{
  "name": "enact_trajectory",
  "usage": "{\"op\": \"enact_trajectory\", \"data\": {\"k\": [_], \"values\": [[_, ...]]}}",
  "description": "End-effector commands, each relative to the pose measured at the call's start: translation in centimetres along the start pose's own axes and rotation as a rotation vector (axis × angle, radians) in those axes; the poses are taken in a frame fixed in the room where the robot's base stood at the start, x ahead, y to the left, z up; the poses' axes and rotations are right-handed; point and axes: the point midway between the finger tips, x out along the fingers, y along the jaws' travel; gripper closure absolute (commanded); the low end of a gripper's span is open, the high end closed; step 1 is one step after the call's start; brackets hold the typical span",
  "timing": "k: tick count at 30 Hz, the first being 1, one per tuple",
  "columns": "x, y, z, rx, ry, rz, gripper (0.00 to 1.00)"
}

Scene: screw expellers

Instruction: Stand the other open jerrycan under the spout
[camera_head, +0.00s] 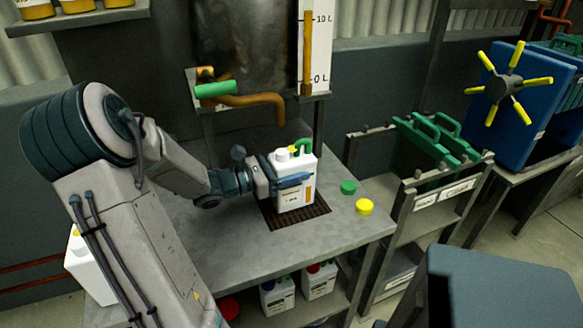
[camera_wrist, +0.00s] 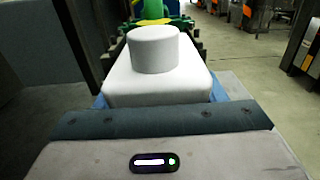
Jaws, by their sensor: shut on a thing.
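A white jerrycan (camera_head: 297,185) with a green handle stands upright over the dark drain grate (camera_head: 318,221) on the metal bench. My gripper (camera_head: 290,181) is shut on its body from the left. The brown spout (camera_head: 262,99) curves out above, its end a little higher than the jerrycan's top and roughly over its neck; exact alignment cannot be told. A green lever (camera_head: 215,90) sits by the spout. In the wrist view the jerrycan's white top (camera_wrist: 155,87) and round white neck (camera_wrist: 155,48) fill the middle; whether it is capped is unclear. Its contact with the grate is partly hidden.
A green cap (camera_head: 347,187) and a yellow cap (camera_head: 364,206) lie on the bench at right. Another white jerrycan (camera_head: 88,268) shows at left, behind my arm. Two more jerrycans (camera_head: 278,297) (camera_head: 319,280) stand on the lower shelf. A level gauge (camera_head: 315,48) rises behind.

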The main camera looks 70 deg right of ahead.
Motion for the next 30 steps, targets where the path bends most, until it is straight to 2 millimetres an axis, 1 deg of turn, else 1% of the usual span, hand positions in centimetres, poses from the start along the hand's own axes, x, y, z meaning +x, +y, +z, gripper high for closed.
{"op": "enact_trajectory", "data": {"k": [1, 2, 3, 12, 14, 17, 24, 27, 30], "values": [[0.0, 0.0, -0.1, 0.0, 0.0, 0.0, 0.28], [0.0, 0.0, -0.1, 0.0, 0.0, 0.0, 0.2], [0.0, 0.0, 0.0, 0.0, 0.0, 0.0, 0.15], [0.0, 0.0, 0.2, 0.0, 0.0, 0.0, 0.15], [-0.4, 0.0, 0.3, -0.001, 0.0, 0.002, 0.15], [-1.8, 0.1, 0.3, -0.002, 0.0, 0.004, 0.15], [-7.0, 0.1, 0.4, -0.002, -0.001, 0.007, 0.15], [-9.0, 0.1, 0.3, -0.002, -0.001, 0.005, 0.15], [-10.5, 0.1, 0.3, -0.001, -0.001, 0.004, 0.15]]}}
